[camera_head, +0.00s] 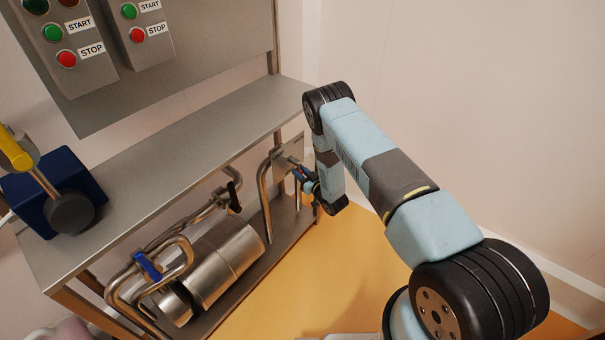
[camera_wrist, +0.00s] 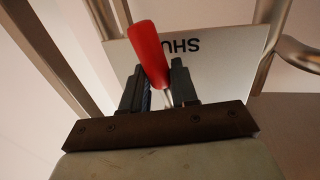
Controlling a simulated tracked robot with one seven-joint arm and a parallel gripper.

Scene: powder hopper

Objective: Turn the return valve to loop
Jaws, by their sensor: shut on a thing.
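A red handle (camera_wrist: 150,52) on a thin metal stem stands between the two dark fingers of my gripper (camera_wrist: 158,82) in the wrist view. The fingers are shut on it, and its red end reaches past the fingertips. Behind it is a pale metal plate (camera_wrist: 220,68) with upside-down lettering that begins "SHU"; the rest is covered. In the head view my gripper (camera_head: 308,184) is low at the right end of the steel frame, beside the small plate (camera_head: 287,154).
Steel pipes (camera_head: 263,190) rise close to my gripper. A steel cylinder (camera_head: 226,258) and a pipe with a blue handle (camera_head: 148,266) lie left under the shelf (camera_head: 180,147). A START/STOP panel (camera_head: 150,60) hangs above. The orange floor at right is clear.

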